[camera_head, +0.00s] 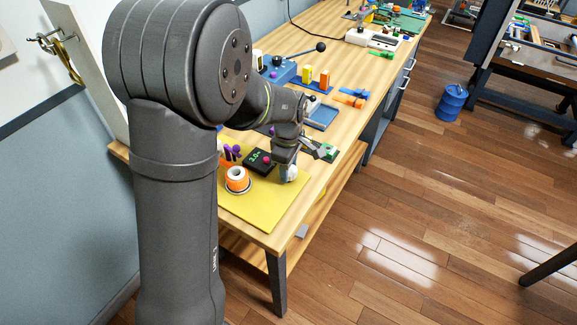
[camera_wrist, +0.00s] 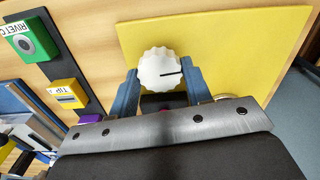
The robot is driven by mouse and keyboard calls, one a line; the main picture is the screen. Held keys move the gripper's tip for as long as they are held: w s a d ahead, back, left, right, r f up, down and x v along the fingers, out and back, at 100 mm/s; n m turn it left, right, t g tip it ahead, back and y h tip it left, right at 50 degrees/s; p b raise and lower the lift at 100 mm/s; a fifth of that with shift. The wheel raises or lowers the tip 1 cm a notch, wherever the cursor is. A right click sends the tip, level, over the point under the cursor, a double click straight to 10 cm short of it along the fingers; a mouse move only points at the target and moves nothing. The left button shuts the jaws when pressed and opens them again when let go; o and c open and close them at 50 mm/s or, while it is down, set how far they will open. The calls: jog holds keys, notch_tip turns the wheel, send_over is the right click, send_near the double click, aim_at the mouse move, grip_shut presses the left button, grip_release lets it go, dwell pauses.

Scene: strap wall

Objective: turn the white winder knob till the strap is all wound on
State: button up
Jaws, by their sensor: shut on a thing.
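The white winder knob (camera_wrist: 160,69) has a scalloped rim and a black line pointing right in the wrist view. My gripper (camera_wrist: 161,84) has its two blue-grey fingers on either side of the knob and is shut on it. In the head view my gripper (camera_head: 287,166) reaches down to the knob (camera_head: 291,174) near the yellow mat's right side, and hides part of it. I cannot make out the strap in either view.
An orange and white roll (camera_head: 237,175) stands on the yellow mat (camera_head: 262,211). A blue tray (camera_head: 321,117) and colored blocks lie farther along the bench. The mat's front is clear.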

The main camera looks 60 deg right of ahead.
dwell(0.4)
jog(key=o, duration=1)
notch_tip(320, 180, up, 18)
jog(key=shift+f, duration=0.25)
jog(key=shift+f, duration=0.15)
notch_tip(320, 180, down, 17)
jog(key=shift+f, duration=0.1)
dwell(0.5)
